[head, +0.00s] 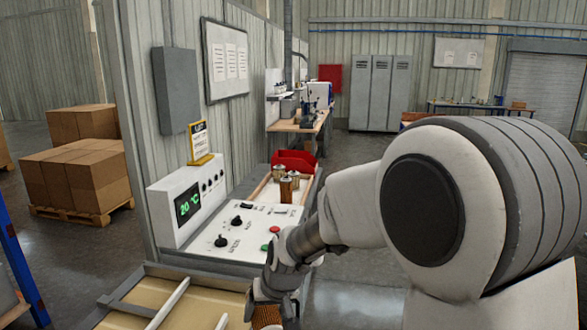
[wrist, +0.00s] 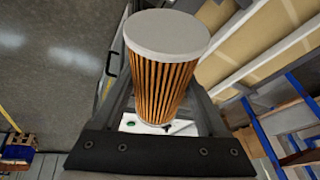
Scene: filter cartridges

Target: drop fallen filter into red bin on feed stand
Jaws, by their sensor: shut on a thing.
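My gripper (wrist: 158,110) is shut on a filter (wrist: 165,75), a cylinder with orange-brown pleats and a pale grey end cap, which fills the middle of the wrist view. In the head view the held filter (head: 267,316) shows only partly at the bottom edge, below my arm. The red bin (head: 295,161) stands on the far end of the feed stand (head: 262,200), well away from my gripper. Several upright filters (head: 286,188) stand on the stand in front of the bin.
A control panel (head: 236,228) with knobs and buttons lies between my gripper and the bin. A white display box (head: 188,208) and a yellow sign (head: 201,145) stand at its left. A tray with slats (head: 175,305) is at the bottom. Cardboard boxes (head: 75,175) sit on a pallet at left.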

